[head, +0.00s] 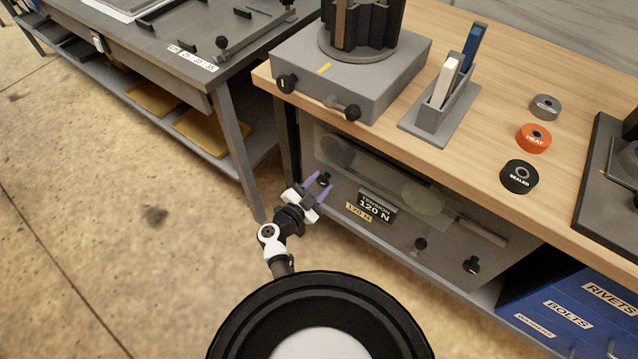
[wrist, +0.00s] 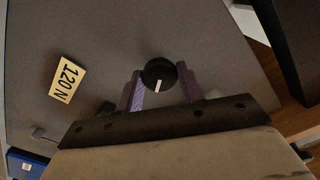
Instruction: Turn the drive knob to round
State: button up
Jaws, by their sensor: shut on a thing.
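A round black knob (wrist: 157,71) with a white pointer line sits on the grey front panel of the machine under the bench (head: 340,165). In the wrist view the line points down, towards my gripper's palm. My gripper (wrist: 161,86) has its purple fingers on either side of the knob, shut on it. In the head view my gripper (head: 318,186) is at the panel's left end, and its fingers partly hide the knob (head: 324,178). No label for this knob or its positions is readable.
A "TENSION 120 N" display (head: 376,206) and a yellow "120 N" tag (head: 359,212) are right of my gripper. Two other black knobs (head: 420,244) (head: 472,264) sit lower right. The bench top (head: 485,70) overhangs the machine. Open floor (head: 130,230) lies left.

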jog(key=m+b, duration=0.1)
jog(key=m, duration=0.5)
jog(key=shift+f+m, duration=0.1)
jog(key=shift+m, duration=0.2)
jog(key=m+b, duration=0.3)
jog(key=m, duration=0.3)
jog(key=shift+f, duration=0.1)
jog(key=m+b, duration=0.4)
jog(key=m, duration=0.2)
jog(key=shift+m, duration=0.4)
jog(key=m+b, duration=0.3)
jog(key=m, duration=0.1)
jog(key=shift+m+b, duration=0.75)
jog(key=shift+m, duration=0.35)
jog(key=o, duration=1)
jog(key=shift+r, duration=0.2)
